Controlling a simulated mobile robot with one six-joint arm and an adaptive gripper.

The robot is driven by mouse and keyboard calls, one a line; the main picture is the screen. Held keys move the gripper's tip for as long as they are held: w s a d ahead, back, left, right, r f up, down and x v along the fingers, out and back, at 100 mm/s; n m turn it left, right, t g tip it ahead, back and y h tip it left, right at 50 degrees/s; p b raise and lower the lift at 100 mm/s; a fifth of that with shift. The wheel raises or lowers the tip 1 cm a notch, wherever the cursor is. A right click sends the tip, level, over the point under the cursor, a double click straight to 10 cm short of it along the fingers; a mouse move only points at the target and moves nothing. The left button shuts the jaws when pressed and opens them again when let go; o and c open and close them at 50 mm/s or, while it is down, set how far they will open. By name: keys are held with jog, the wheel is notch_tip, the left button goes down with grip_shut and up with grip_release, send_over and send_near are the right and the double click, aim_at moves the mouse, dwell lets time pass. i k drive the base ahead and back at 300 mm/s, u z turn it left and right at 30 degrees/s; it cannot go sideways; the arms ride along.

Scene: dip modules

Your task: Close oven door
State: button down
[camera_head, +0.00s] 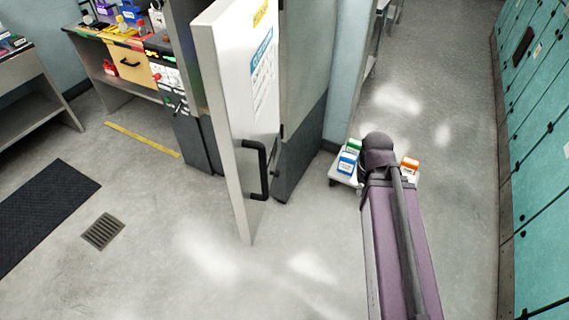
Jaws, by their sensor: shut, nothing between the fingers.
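The oven door (228,120) is a tall panel left of centre. It stands swung outward and is seen at a steep angle, with one pale grey face to the left and a white face with blue and yellow labels to the right. A black bar handle (262,170) is on its lower part. The grey and dark oven body (303,110) stands behind it, and its inside is hidden. My purple arm link and dark joint show at the lower right, apart from the door in the picture. My gripper is out of view.
A small white cart (343,180) carrying coloured boxes stands right of the oven, partly behind my arm. Teal lockers (540,140) line the right side. A workbench (100,40) is at the back left. A dark mat (45,205) and floor drain (103,231) lie left; the front floor is clear.

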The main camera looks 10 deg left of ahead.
aim_at(236, 41)
jog(key=z, duration=0.15)
jog(key=k, duration=1.95)
jog(key=u, duration=0.5)
jog(key=i, duration=1)
jog(key=u, duration=0.1)
